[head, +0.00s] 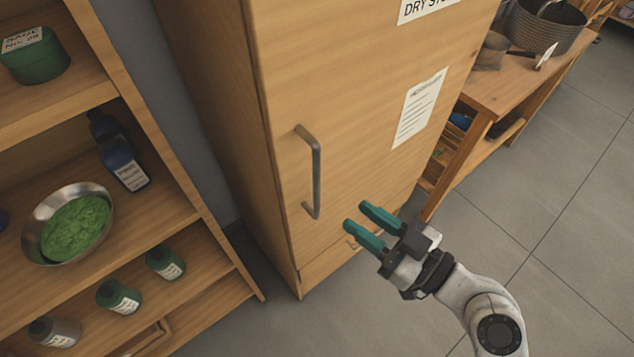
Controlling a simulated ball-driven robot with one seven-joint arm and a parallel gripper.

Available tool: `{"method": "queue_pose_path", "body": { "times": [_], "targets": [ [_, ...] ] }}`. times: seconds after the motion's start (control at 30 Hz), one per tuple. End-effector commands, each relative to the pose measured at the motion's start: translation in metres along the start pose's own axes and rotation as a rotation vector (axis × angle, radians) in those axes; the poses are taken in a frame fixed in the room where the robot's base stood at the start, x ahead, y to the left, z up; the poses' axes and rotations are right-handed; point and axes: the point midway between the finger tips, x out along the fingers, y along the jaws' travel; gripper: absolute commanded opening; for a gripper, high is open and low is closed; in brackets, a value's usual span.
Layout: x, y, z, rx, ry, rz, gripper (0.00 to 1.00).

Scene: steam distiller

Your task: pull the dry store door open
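The dry store door (360,110) is the wooden front of a tall cabinet, and it looks shut. A sign at its top edge reads "DRY STO…", cut off by the frame. A grey metal bar handle (316,173) runs up and down near the door's left edge. My gripper (354,214) has two teal fingers, spread apart with nothing between them. It is below and to the right of the handle, apart from it, with the fingers pointing up-left. Whether the fingertips touch the door cannot be told.
Open shelves (180,205) at left hold a metal bowl (40,255) of green stuff and several bottles. A wooden table (505,88) with a large pot (545,27) stands right of the cabinet. Grey tiled floor (570,190) is clear at right. A paper notice (418,108) is on the door.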

Motion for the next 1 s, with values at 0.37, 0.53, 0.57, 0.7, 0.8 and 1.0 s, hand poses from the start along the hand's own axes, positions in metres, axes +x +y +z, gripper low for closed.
{"method": "queue_pose_path", "body": {
  "times": [0.37,0.53,0.57,0.7,0.8,1.0],
  "targets": [
    [0.058,-0.001,-0.004,0.002,0.002,-0.004,0.34],
    [0.085,-0.001,-0.003,0.001,0.0,-0.002,0.34],
    [0.089,0.0,-0.003,0.001,0.0,-0.002,0.34],
    [0.101,0.0,-0.001,0.001,0.0,-0.001,0.34],
    [0.105,0.0,0.0,0.001,-0.002,-0.001,0.34],
    [0.106,0.0,0.001,0.001,-0.002,-0.001,0.34]
  ]
}}
